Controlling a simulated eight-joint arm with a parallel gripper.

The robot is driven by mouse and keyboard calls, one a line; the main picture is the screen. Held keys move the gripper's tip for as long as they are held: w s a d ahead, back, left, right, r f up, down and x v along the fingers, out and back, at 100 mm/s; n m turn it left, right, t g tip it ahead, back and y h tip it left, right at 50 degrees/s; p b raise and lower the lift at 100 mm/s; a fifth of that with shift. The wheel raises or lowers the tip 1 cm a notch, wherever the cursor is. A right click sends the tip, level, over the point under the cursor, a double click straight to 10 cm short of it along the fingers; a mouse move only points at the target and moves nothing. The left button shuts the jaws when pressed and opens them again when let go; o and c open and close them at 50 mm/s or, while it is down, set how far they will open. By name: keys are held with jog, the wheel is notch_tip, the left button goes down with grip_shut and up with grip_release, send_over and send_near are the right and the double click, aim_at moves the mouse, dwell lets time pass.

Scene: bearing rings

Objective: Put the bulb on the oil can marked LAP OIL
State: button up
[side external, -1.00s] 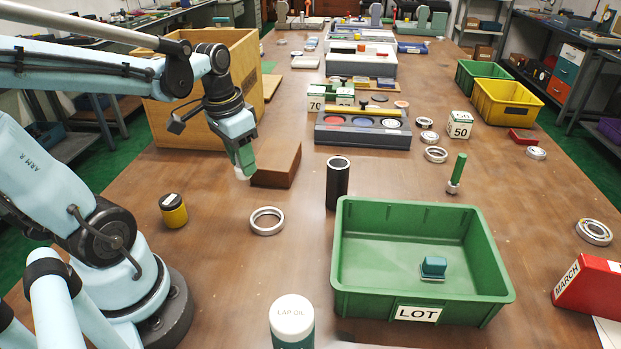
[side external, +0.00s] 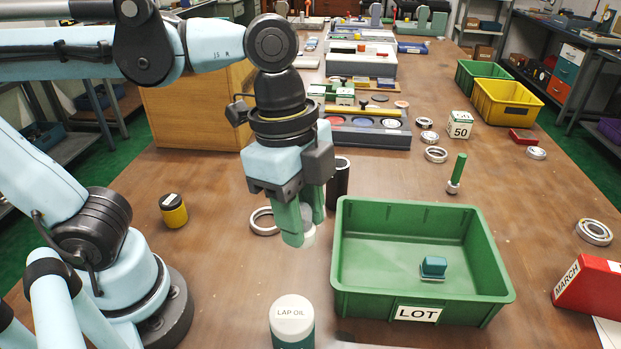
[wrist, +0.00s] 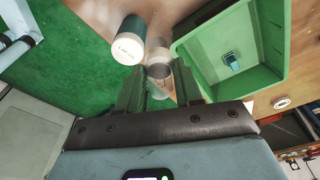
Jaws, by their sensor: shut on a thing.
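The oil can marked LAP OIL (side external: 292,322) stands upright near the front edge of the table, with a white top and a teal body. It also shows in the wrist view (wrist: 127,48). My gripper (side external: 300,228), with green fingers, is shut on the bulb (side external: 309,238), a pale piece mostly hidden by the fingers. In the wrist view the bulb (wrist: 158,70) looks greyish and translucent between the fingertips. My gripper holds it above the table, behind the can in the side view and apart from it.
The green LOT bin (side external: 345,265) stands right of my gripper, with a teal block (side external: 433,267) inside. A dark tube (side external: 342,178) and a metal ring (side external: 262,221) are behind my gripper. A yellow and black jar (side external: 173,210) stands left.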

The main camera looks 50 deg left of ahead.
aim_at(295, 317)
jog(key=s+d+r+m, duration=0.1)
jog(key=s+d+m, duration=0.3)
jog(key=s, duration=0.1)
jog(key=shift+g, duration=0.3)
jog(key=shift+d+f, duration=0.1)
jog(key=shift+f, duration=3.55)
jog(key=shift+f, duration=0.1)
jog(key=o, duration=1)
jog(key=shift+o, duration=0.2)
